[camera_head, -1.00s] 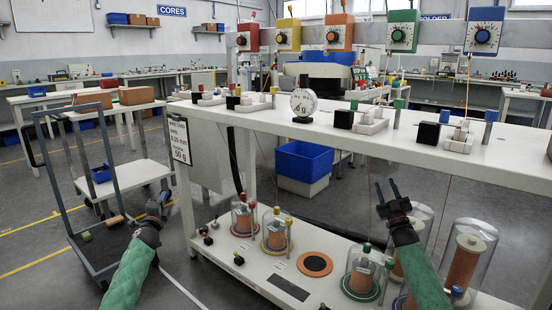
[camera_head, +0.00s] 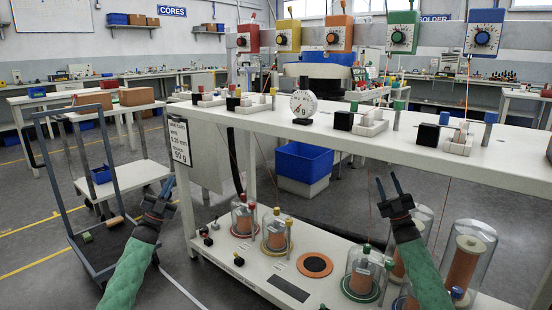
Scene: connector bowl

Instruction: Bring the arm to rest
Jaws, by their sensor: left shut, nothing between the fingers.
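My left gripper (camera_head: 167,187) is at the left, in the air between the trolley and the bench. It is shut with nothing held. My green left forearm slopes up to it from the bottom edge. My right gripper (camera_head: 388,186) is at the right, in front of the bench's upper shelf and above the lower shelf. Its two fingers point up and stand apart, with nothing between them.
A white bench (camera_head: 400,145) carries a dial gauge (camera_head: 304,104) and several small blocks. Its lower shelf (camera_head: 225,262) holds several spools under clear domes (camera_head: 245,217) close to my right arm. A trolley (camera_head: 108,255) stands left of my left arm. A blue bin (camera_head: 304,160) is behind.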

